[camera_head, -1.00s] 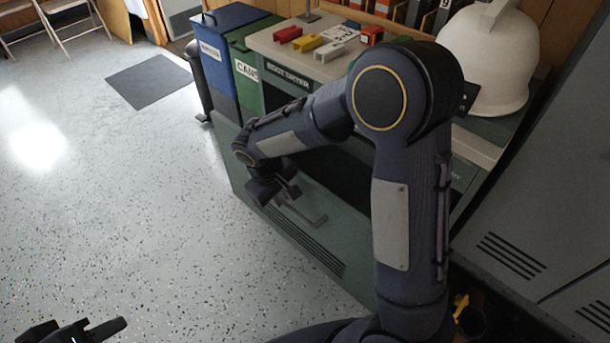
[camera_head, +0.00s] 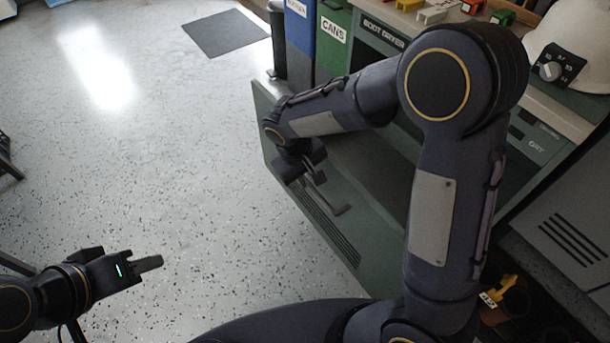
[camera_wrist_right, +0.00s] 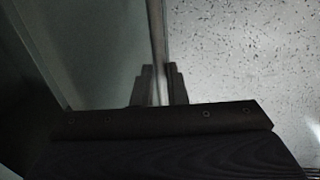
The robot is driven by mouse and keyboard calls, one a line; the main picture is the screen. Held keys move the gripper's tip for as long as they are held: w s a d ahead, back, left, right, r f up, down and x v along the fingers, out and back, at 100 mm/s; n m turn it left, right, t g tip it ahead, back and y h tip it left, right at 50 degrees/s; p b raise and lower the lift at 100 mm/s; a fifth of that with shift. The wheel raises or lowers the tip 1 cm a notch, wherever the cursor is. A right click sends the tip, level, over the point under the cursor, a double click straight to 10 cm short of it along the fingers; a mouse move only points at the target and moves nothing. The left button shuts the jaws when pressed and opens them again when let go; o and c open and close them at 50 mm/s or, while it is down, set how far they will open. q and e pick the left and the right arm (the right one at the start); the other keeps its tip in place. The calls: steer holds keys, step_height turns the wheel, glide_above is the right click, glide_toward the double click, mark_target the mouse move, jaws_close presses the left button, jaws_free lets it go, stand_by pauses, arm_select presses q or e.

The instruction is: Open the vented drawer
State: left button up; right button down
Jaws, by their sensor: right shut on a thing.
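The vented drawer (camera_head: 330,237) is a grey-green drawer under the counter, with slots low on its front. It stands well out from the cabinet, and its open inside shows behind the front. Its bar handle (camera_head: 338,210) runs along the front. My right gripper (camera_head: 315,177) is shut on the handle near its far end. In the right wrist view, the fingers (camera_wrist_right: 159,88) close around a thin light bar beside the green panel; the palm hides the rest. My left gripper (camera_head: 150,263) hangs empty over the floor at lower left, its jaw gap unclear.
Blue bin (camera_head: 300,40) and green cans bin (camera_head: 333,40) stand beyond the drawer. Grey lockers (camera_head: 570,230) stand at right. The floor (camera_head: 190,150) before the drawer is clear.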

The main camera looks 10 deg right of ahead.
steer(key=c, duration=1.5)
jaws_free()
steer(key=shift+o, duration=0.2)
step_height(320, 180, up, 8)
steer(key=a+p, duration=0.1)
steer(key=p, duration=0.1)
steer(key=shift+s+a+f, duration=0.15)
steer(key=shift+s+a, duration=0.05)
steer(key=shift+s, duration=0.1)
steer(key=s+d+r+m+t+y, duration=0.25)
steer(key=s+d, duration=0.35)
steer(key=s, duration=0.4)
steer(key=s+d+r+m+t+y, duration=0.2)
steer(key=s+d+r+m+y, duration=0.15)
steer(key=s+d, duration=0.4)
step_height(320, 180, up, 17)
steer(key=s+a+p, duration=0.1)
steer(key=a+p, duration=0.1)
steer(key=p, duration=1.4)
steer(key=shift+s+r, duration=0.15)
steer(key=shift+s, duration=0.25)
